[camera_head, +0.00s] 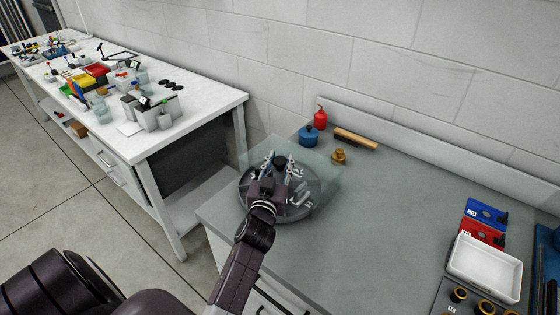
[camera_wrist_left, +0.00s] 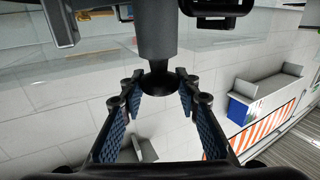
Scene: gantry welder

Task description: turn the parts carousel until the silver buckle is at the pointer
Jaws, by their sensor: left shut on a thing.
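The parts carousel (camera_head: 290,214) is a round dark grey tray near the left end of the grey bench. Small silver parts (camera_head: 302,198) lie on its right side; I cannot tell which is the silver buckle. I cannot make out the pointer. My left gripper (camera_head: 279,166) is over the carousel's middle, its fingers shut on the black knob (camera_head: 280,160). In the left wrist view the knob (camera_wrist_left: 158,82) on its grey post sits between the two blue-padded fingers (camera_wrist_left: 157,93). My gripper and arm hide part of the tray. My right gripper is not in view.
A clear panel (camera_head: 322,165) stands behind the carousel. Beyond it are a blue pot (camera_head: 308,136), a red bottle (camera_head: 320,117), a brass piece (camera_head: 338,156) and a wooden roller (camera_head: 356,139). A white tray (camera_head: 485,268) is at the right. The bench's middle is clear.

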